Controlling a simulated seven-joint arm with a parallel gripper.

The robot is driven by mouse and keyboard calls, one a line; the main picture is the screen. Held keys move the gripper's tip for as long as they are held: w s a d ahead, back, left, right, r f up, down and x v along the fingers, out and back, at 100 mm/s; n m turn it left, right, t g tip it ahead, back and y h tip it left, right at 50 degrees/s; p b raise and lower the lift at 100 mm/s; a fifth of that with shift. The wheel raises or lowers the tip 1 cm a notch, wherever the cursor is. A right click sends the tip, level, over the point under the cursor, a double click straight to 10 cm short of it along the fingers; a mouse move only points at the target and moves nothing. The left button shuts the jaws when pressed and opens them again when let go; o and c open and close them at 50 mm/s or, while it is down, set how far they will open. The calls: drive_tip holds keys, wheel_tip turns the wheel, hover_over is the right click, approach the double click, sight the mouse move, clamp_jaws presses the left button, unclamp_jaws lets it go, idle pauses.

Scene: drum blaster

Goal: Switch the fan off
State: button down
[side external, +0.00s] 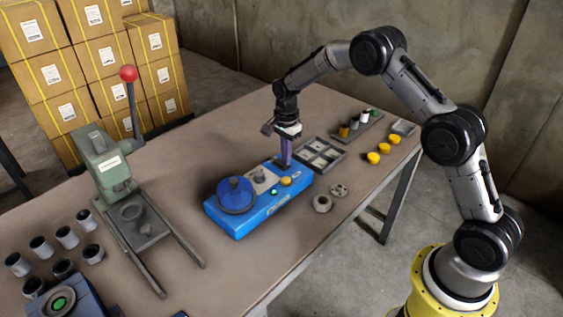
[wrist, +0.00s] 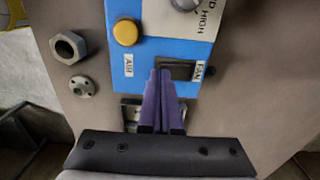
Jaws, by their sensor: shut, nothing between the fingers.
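The blue machine (side external: 240,222) sits on the table and carries a round dark-blue drum at its left end. In the wrist view its blue panel (wrist: 150,72) shows a dark switch (wrist: 182,71) beside a FAN label (wrist: 198,70). My gripper (wrist: 164,73) has its purple fingers shut together, with nothing between them. The fingertips overlap the left part of the switch; I cannot tell whether they touch it. In the side view my gripper (side external: 285,165) points down at the machine's far right end and hides the switch. The switch's position cannot be made out.
A yellow button (wrist: 125,32) labelled AIR and a grey knob (wrist: 187,3) are near the switch. A grey divided tray (side external: 320,153) stands just behind the machine. A green lever press (side external: 110,165) stands left.

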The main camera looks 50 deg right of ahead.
drive_tip(key=shift+f, duration=0.35)
drive_tip(key=shift+r, duration=3.05)
